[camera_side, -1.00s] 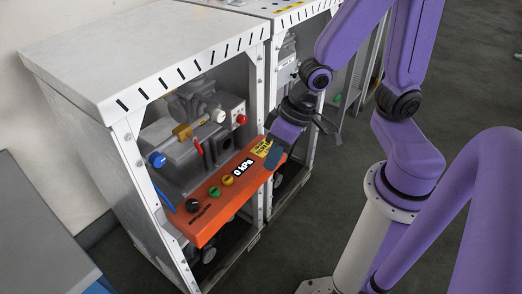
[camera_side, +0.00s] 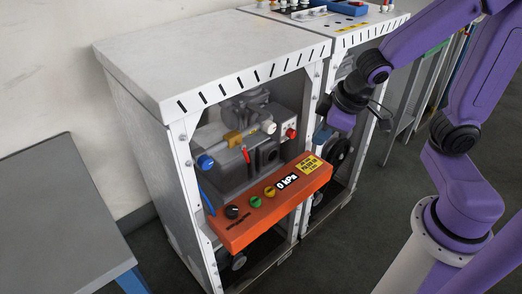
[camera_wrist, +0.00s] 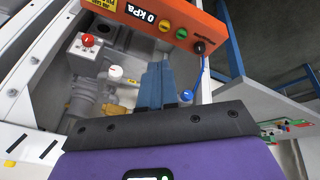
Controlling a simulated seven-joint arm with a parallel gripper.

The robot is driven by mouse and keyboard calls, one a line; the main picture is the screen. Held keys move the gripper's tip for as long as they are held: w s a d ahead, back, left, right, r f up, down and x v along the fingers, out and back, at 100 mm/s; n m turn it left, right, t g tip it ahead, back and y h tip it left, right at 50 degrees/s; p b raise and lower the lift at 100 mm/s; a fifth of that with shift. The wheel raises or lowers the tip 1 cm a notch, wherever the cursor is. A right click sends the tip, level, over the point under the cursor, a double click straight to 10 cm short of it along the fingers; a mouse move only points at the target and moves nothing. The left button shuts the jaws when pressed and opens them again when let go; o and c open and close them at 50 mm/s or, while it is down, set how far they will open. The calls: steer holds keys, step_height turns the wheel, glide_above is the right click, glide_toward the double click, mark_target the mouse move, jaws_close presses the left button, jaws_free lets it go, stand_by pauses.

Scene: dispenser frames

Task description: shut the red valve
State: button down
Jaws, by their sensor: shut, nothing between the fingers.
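The red valve handle (camera_side: 245,154) is a small red lever on the grey pipework inside the open-fronted dispenser frame. It stands nearly upright, slightly tilted, below a yellow fitting (camera_side: 233,138). I cannot make it out in the wrist view, where my fingers cover part of the pipework. My gripper (camera_side: 322,134) is to the right of the valve, beside the frame's right front post and above the right end of the orange panel. In the wrist view my gripper (camera_wrist: 155,75) shows its blue-grey fingers together and empty, apart from the valve.
The orange panel (camera_side: 234,236), reading 0 kPa, crosses the front below the valve. A blue knob (camera_side: 205,162), a white knob (camera_side: 269,127) and a red button (camera_side: 291,133) flank it. A grey table (camera_side: 60,215) stands left. A second frame stands behind right.

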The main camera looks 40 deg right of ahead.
steer(key=w+d+f+m+t, duration=0.2)
steer(key=w+m, duration=0.2)
steer(key=w, duration=0.7)
steer(key=m+g+y, duration=0.1)
steer(key=m+y, duration=0.3)
glide_toward(246, 155)
steer(key=w+d+f, duration=0.3)
steer(key=d+f, duration=0.1)
steer(key=f, duration=0.2)
steer(key=shift+w+a+f, duration=0.1)
steer(key=shift+a+f, duration=0.1)
steer(key=shift+a, duration=0.55)
steer(key=shift+w+a+f, duration=0.1)
steer(key=shift+a+f, duration=0.1)
steer(key=shift+a, duration=0.55)
steer(key=shift+w+a+f, duration=0.1)
steer(key=shift+a+f, duration=0.1)
steer(key=shift+a, duration=0.55)
steer(key=shift+f, duration=0.1)
steer(key=shift+a+f, duration=0.35)
steer(key=shift+f, duration=0.05)
steer(key=shift+r, duration=0.1)
